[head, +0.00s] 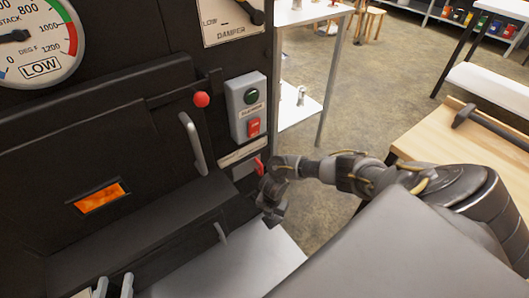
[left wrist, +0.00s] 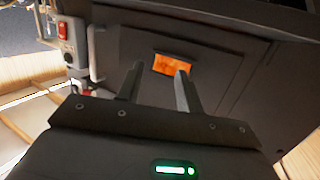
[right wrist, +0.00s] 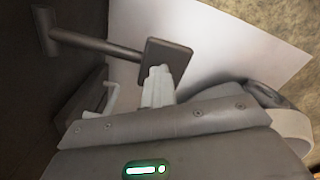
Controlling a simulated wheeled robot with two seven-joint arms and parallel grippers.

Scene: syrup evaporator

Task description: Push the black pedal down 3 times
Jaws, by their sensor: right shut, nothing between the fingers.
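The black pedal (right wrist: 168,58) shows in the right wrist view as a dark square plate on the end of a rod that comes out of the dark evaporator wall. My right gripper (right wrist: 160,72) is shut and empty, and its fingertips overlap the pedal's lower edge in that view. I cannot tell whether they touch it. In the head view my right gripper (head: 270,217) is low beside the evaporator's right edge, and I cannot make out the pedal apart from it. My left gripper (left wrist: 158,72) is open and empty in front of the evaporator; its fingertips show at the head view's lower left (head: 115,284).
The evaporator front has a firebox door with a glowing window (head: 102,197), a door handle (head: 192,143), a red knob (head: 201,99) and a switch box (head: 247,107). A wooden bench (head: 430,140) stands at the right. Open floor (head: 350,85) lies behind.

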